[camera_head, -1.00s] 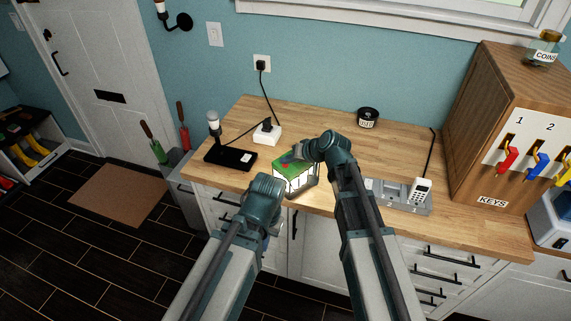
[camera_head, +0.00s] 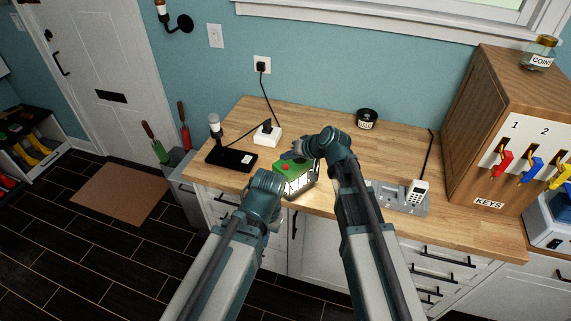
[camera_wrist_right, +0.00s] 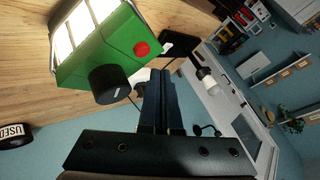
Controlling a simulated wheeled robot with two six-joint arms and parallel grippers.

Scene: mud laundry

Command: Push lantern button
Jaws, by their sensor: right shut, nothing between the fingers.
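The lantern (camera_head: 296,181) stands near the front edge of the wooden counter, with a green top and bright pale side panels. Its red button (camera_head: 285,167) is on the top; the right wrist view shows the button (camera_wrist_right: 142,48) beside a round black knob (camera_wrist_right: 108,84) on the green body (camera_wrist_right: 82,50). My right gripper (camera_head: 293,150) is at the back of the lantern's top. Its fingers (camera_wrist_right: 160,76) are shut and empty, close to the button with no clear contact. My left arm is in front of the lantern, and its jaws do not show.
A black pad with a lamp (camera_head: 230,158) and a white power block (camera_head: 267,134) stand left of the lantern.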

